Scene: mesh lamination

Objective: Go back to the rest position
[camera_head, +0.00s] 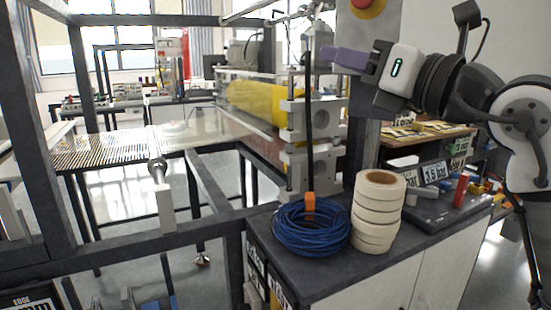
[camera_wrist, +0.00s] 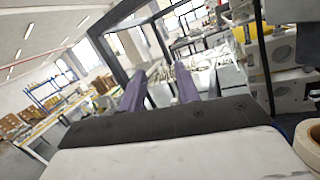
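My gripper (camera_head: 332,56) is raised at the upper right of the head view, with its purple fingers pointing left. It is well above the tape rolls and the cabinet top and touches nothing that I can see. In the wrist view my gripper (camera_wrist: 159,84) shows two purple fingers standing apart. Nothing is held between them; the room and machine frame show through the gap.
A stack of tape rolls (camera_head: 379,212) and a blue cable coil (camera_head: 311,228) with an orange clip stand on the dark cabinet top (camera_head: 402,246). Behind are the grey machine frame (camera_head: 207,186) and a yellow roll (camera_head: 262,102). A red button (camera_head: 366,3) is above my gripper.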

